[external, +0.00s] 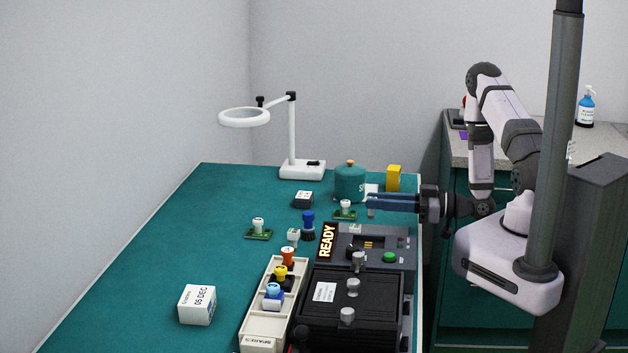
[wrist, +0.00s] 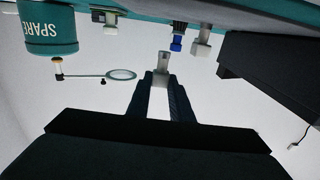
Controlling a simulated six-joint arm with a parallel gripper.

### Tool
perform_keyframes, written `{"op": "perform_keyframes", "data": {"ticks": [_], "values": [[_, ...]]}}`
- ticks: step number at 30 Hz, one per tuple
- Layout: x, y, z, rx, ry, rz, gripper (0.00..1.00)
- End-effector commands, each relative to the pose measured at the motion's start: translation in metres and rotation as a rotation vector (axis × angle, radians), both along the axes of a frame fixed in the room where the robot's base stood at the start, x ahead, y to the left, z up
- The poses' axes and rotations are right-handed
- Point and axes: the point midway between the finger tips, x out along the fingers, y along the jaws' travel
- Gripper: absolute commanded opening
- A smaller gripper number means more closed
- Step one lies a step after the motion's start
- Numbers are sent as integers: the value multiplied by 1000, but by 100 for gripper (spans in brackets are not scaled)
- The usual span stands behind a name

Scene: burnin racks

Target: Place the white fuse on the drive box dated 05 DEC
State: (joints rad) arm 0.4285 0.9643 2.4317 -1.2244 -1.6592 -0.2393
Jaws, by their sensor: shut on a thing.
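A white box (external: 197,305) with "05 DEC" printed on it sits at the front left of the green table, its top clear. My gripper (external: 370,203) is at the table's right side, pointing left, well apart from that box. Its blue fingers are shut on a small pale piece that I take for the white fuse (external: 371,214). In the wrist view the white fuse (wrist: 161,77) sits between my fingertips (wrist: 160,92), with a greyer end sticking out beyond them. Its lower part is small and hard to make out in the external view.
A teal pot (external: 349,184) and a yellow block (external: 394,178) stand behind my gripper. A lamp (external: 292,140), small boards with fuses (external: 258,232), a fuse tray (external: 262,325) and a black console (external: 350,310) crowd the middle and right. The table's left side is mostly clear.

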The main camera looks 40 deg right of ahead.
Motion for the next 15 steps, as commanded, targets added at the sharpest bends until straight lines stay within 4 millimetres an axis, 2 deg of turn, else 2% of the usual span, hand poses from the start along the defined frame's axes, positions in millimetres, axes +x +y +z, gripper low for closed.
{"op": "perform_keyframes", "data": {"ticks": [6, 15], "values": [[0, 0, 29, -1, -4, -1, 0], [0, 0, 50, 0, 0, 0, 0]]}}
